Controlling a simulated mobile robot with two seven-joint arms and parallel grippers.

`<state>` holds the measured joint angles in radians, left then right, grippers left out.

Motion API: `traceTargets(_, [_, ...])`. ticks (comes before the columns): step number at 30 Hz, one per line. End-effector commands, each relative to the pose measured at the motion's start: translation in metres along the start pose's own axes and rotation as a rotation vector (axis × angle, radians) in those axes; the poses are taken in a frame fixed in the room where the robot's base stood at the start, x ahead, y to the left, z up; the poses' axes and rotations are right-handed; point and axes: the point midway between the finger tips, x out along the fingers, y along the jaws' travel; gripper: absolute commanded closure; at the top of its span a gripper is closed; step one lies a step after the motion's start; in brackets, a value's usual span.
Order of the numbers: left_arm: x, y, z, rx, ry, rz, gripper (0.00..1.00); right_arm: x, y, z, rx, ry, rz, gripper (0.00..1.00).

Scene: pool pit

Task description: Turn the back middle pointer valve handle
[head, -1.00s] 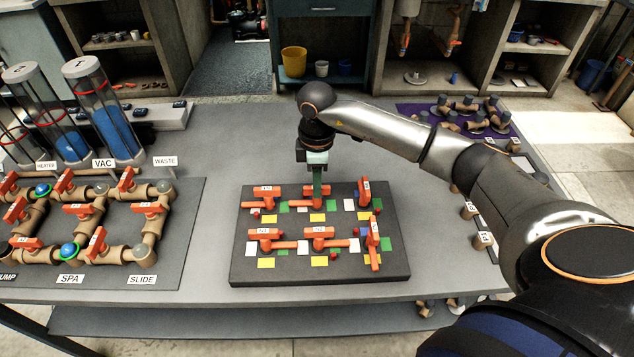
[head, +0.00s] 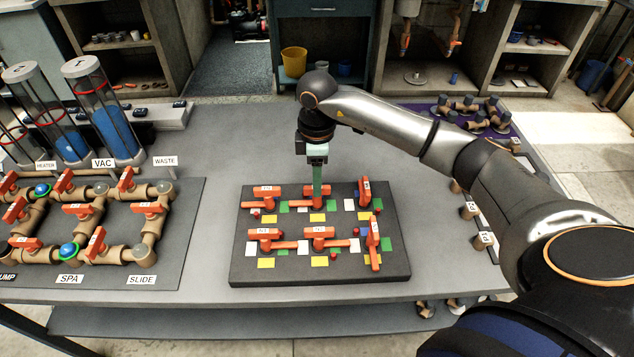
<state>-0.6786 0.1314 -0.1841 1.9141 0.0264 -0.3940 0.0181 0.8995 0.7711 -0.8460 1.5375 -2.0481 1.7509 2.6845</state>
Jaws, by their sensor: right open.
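The back middle pointer valve handle (head: 299,203) is orange-red and sits in the back row of a dark grey board (head: 290,276). Its long pointer reaches to the left, and green, yellow and white squares lie around it. My right gripper (head: 317,200) points straight down at this handle from behind and above. Its greenish fingers overlap the handle's hub and partly hide it; whether they touch it I cannot tell. The fingers are open, though seen nearly edge-on. My left gripper is not in view.
Back left handle (head: 267,192) and back right handle (head: 365,192) stand close on either side. Three front-row handles, including the front middle one (head: 320,233), stand nearer. A pipe panel (head: 190,230) is at left. Bare table (head: 230,160) lies behind the board.

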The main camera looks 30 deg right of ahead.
Motion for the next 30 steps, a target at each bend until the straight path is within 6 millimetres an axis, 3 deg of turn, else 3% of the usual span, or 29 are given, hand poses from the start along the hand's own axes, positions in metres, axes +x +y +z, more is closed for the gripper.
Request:
traceTargets(9, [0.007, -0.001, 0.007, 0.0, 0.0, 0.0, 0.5, -0.069, 0.001, 0.0, 0.001, 0.003, 0.005, 0.55])
traceTargets(15, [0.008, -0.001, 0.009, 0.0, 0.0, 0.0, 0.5, -0.099, 0.001, 0.0, 0.002, 0.002, 0.003, 0.55])
traceTargets(30, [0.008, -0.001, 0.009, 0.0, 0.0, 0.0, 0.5, -0.107, 0.0, 0.0, 0.002, 0.0, 0.001, 0.55])
